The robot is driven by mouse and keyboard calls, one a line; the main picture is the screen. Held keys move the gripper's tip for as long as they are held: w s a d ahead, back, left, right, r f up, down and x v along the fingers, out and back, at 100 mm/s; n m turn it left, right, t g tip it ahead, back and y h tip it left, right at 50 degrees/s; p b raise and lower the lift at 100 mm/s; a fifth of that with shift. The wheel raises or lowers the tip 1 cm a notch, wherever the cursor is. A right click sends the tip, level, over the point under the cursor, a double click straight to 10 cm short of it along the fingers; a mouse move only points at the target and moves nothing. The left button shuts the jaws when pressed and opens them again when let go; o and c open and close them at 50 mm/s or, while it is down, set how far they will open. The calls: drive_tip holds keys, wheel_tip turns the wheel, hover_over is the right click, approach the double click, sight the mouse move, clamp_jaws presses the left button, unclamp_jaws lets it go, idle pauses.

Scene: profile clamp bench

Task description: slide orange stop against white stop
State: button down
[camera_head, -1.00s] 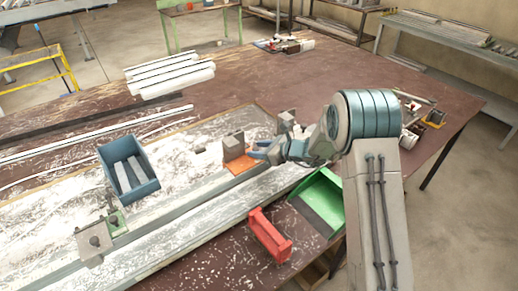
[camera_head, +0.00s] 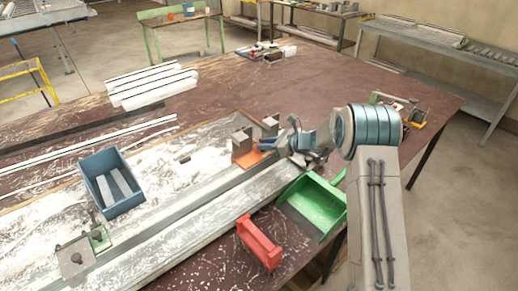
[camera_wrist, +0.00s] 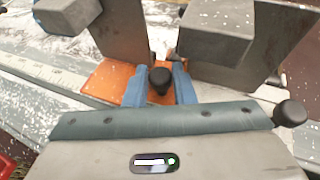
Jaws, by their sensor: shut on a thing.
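The orange stop (camera_head: 247,158) has an orange base and an upright grey block, and sits on the long metal rail. In the wrist view its orange base (camera_wrist: 112,82) lies under my gripper (camera_wrist: 160,88). The blue fingers are shut on the stop's black knob (camera_wrist: 159,80). A second grey block (camera_head: 270,126) stands just to the right along the rail, and also shows in the wrist view (camera_wrist: 215,45). I take it for the white stop, but its base is hidden. A narrow gap shows between the upright blocks; whether the bases touch is hidden.
A stop with a green part (camera_head: 100,238) sits at the rail's left end. A blue bin (camera_head: 118,190) stands behind the rail. A green bin (camera_head: 318,205) and a red holder (camera_head: 259,243) are in front. White profiles (camera_head: 150,87) lie at the back left.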

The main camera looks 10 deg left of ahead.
sight(245, 165)
drive_tip(key=shift+d, duration=0.1)
drive_tip(key=c, duration=1.2)
unclamp_jaws()
drive_tip(key=shift+w, duration=0.1)
drive_tip(key=shift+s+a, duration=0.4)
drive_tip(key=shift+s, duration=0.05)
drive_tip(key=s+a, duration=0.3)
drive_tip(key=s+a+p, duration=0.1)
drive_tip(key=s+a, duration=0.2)
drive_tip(key=s, duration=0.1)
drive_tip(key=b+v, duration=0.3)
drive_tip(key=v, duration=1.1)
drive_tip(key=s+d+n+g+h+b, duration=0.2)
drive_tip(key=s+n+g+b, duration=0.3)
drive_tip(key=s+n, duration=0.6)
drive_tip(key=shift+s+n+h, duration=0.3)
drive_tip(key=shift+s, duration=2.8)
